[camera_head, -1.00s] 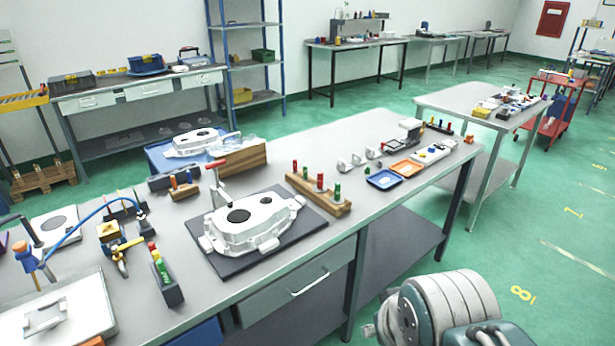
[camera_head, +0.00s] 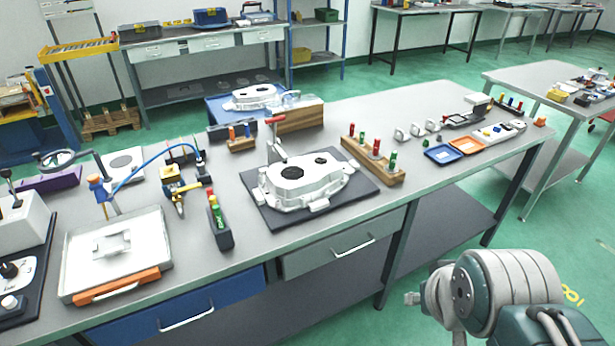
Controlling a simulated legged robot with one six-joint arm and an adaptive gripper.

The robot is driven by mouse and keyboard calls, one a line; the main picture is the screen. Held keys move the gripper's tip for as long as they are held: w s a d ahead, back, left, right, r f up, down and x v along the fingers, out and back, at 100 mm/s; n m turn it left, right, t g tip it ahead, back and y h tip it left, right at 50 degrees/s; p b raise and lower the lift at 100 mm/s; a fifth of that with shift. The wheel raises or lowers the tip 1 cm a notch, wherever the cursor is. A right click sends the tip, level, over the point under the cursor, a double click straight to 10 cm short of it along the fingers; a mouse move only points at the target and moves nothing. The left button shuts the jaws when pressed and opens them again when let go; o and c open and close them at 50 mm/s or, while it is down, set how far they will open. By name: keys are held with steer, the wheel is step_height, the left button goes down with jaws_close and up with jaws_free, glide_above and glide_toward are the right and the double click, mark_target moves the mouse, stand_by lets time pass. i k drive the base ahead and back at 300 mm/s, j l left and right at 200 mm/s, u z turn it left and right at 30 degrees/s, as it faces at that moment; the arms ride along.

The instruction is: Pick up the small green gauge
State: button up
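A wooden block (camera_head: 372,162) on the long grey workbench holds upright plug-like gauges with red and green handles. A green-handled one (camera_head: 392,160) stands at its near right end, and a smaller green one (camera_head: 362,139) shows nearer its far left end. A tiny green piece (camera_head: 426,143) lies on the bench by the blue tray. I cannot tell for certain which is the small green gauge. My arm shows at the lower right, in front of the bench, but no gripper fingers can be made out.
A white casting (camera_head: 305,182) on a dark mat stands left of the block. The blue tray (camera_head: 444,153) and an orange tray (camera_head: 467,145) lie to its right. A dark holder (camera_head: 219,228) with red, yellow and green tops stands at the left.

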mark_target(360, 144)
steer(key=i+l+u, duration=0.4)
steer(key=i+l, duration=0.25)
steer(key=i+l+u, duration=0.2)
steer(key=l, duration=0.25)
steer(key=i+l+u, duration=0.2)
steer(key=i+l, duration=0.15)
steer(key=i+l+u, duration=0.2)
steer(key=l, duration=0.35)
